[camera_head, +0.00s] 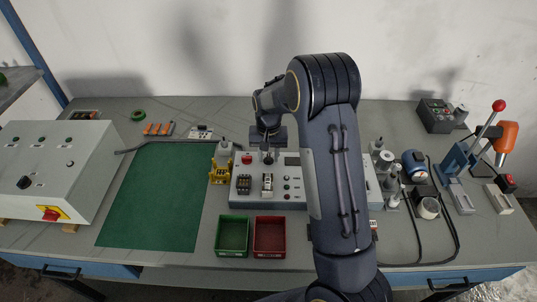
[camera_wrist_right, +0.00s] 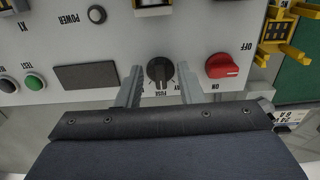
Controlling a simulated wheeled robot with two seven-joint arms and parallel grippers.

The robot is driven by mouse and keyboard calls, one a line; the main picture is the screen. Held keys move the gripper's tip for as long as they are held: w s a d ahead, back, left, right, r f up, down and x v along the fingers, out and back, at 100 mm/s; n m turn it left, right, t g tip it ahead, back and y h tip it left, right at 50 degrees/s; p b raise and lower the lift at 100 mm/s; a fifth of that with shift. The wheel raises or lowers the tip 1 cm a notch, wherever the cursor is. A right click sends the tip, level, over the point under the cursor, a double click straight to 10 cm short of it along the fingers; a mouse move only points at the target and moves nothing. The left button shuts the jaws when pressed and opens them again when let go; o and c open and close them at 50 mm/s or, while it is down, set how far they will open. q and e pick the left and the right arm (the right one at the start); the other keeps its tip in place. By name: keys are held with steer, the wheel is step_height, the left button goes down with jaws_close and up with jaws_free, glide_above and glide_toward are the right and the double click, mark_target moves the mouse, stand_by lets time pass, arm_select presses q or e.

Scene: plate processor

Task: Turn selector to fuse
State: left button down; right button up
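The selector is a round black knob (camera_wrist_right: 158,72) on the grey control panel (camera_wrist_right: 195,55), seen upside down in the right wrist view. Inverted lettering that seems to read "FUSE" sits just below it, partly cut off by my gripper. The knob's raised grip looks roughly upright in that view. My right gripper (camera_wrist_right: 160,80) is open, one finger on each side of the knob, with visible gaps to both. In the head view my right gripper (camera_head: 267,143) is over the upper part of the control unit (camera_head: 240,186) and largely hides the selector. My left gripper is not in view.
A red OFF/ON knob (camera_wrist_right: 222,66) and a dark display (camera_wrist_right: 86,77) flank the selector. A yellow fixture (camera_head: 220,170) stands beside the unit. Green (camera_head: 232,253) and red (camera_head: 270,254) bins are in front. The green mat (camera_head: 160,200) is clear.

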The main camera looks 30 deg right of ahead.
mark_target(269, 159)
step_height(269, 159, up, 7)
steer(key=shift+r+b, duration=0.1)
steer(key=shift+b, duration=0.35)
steer(key=shift+r, duration=0.3)
steer(key=shift+s, duration=0.1)
